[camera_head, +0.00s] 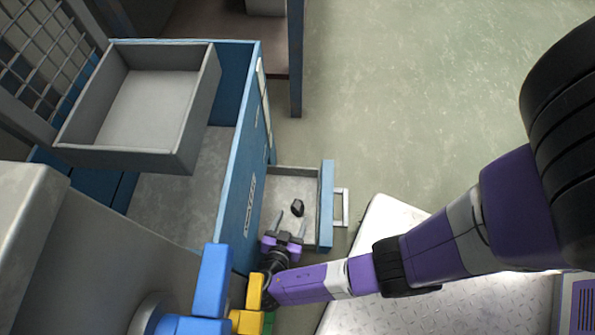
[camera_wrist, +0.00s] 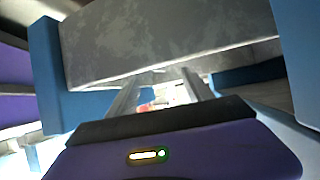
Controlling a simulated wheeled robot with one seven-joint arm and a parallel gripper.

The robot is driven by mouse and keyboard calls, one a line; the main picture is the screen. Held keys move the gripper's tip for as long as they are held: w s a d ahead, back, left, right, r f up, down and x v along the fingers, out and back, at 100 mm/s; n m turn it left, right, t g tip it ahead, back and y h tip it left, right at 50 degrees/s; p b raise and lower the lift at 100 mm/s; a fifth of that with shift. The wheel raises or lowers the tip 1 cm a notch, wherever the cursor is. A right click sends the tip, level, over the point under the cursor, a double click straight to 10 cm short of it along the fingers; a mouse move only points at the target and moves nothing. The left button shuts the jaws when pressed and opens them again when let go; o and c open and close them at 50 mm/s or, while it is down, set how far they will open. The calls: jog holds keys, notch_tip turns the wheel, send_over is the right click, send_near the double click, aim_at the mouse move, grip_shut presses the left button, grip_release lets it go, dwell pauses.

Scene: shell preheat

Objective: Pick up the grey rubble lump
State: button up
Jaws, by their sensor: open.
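The rubble lump (camera_head: 297,207) looks small, dark grey and angular. It lies in the open drawer (camera_head: 325,200), which has a grey inside, a blue front and a pale handle. My gripper (camera_head: 291,220) is open at the near end of this drawer, its two fingers apart and pointing towards the lump. The lump appears just beyond the fingertips, and I see nothing held. In the wrist view the two fingers (camera_wrist: 160,90) are spread beneath a mottled grey surface. I cannot make out the lump there.
A blue cabinet (camera_head: 245,190) stands directly left of the drawer. A grey open tray (camera_head: 185,160) sits above it at the upper left. Blue and yellow blocky parts (camera_head: 212,280) are close to my wrist. The green floor (camera_head: 420,120) beyond the drawer is clear.

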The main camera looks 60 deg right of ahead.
aim_at(297, 207)
jog(key=shift+w+d+f, duration=0.1)
jog(key=shift+d+f, duration=0.25)
jog(key=shift+d, duration=0.15)
jog(key=shift+b+x, duration=0.9)
jog(key=shift+x, duration=2.25)
grip_shut()
